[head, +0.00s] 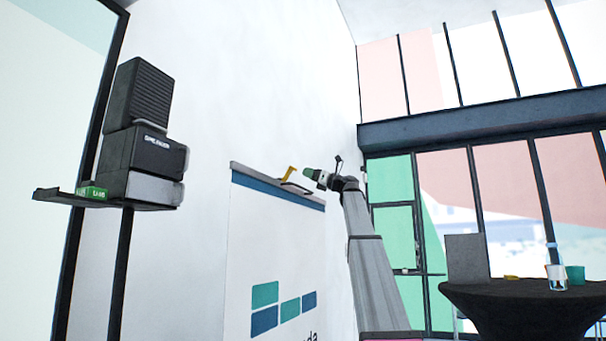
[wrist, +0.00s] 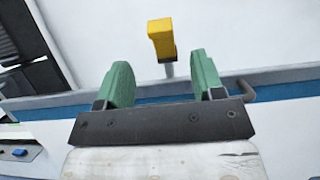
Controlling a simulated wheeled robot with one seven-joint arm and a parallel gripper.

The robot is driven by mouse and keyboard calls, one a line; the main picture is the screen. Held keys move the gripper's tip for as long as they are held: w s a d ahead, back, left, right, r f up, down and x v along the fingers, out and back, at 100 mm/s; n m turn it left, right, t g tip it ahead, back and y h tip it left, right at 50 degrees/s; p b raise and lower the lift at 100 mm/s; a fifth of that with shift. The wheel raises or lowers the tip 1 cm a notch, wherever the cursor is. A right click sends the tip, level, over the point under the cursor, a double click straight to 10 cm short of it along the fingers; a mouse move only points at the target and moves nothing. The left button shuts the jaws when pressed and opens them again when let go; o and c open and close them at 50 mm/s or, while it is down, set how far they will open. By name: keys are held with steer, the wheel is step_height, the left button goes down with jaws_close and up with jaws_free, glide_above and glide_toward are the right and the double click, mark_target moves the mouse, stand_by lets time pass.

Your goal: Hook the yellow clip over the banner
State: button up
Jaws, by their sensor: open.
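The banner (head: 270,240) is a white upright panel with a blue band and a grey top rail (head: 250,172); the rail and band also show in the wrist view (wrist: 285,75). The yellow clip (head: 290,173) stands at the top rail in the head view. In the wrist view the clip (wrist: 160,38) is just beyond my fingertips, with a pale stem under it; its lower part is hidden. My gripper (head: 309,174) is to the right of the clip. Its green fingers (wrist: 160,62) are apart, with nothing held between them.
A dark hook-like piece (wrist: 248,91) is by the rail, right of my fingers. A dark shelf (head: 60,197) holds a green box (head: 92,193) beside stacked black cases (head: 145,150) at left. A round black-covered table (head: 525,310) with cups stands at right.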

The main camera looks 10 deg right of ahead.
mark_target(291, 167)
steer(key=shift+s+d+f, duration=0.15)
steer(key=shift+s+d, duration=0.05)
steer(key=shift+d, duration=0.1)
step_height(291, 167, up, 5)
steer(key=g+h, duration=0.3)
steer(key=h, duration=0.1)
steer(key=x, duration=1)
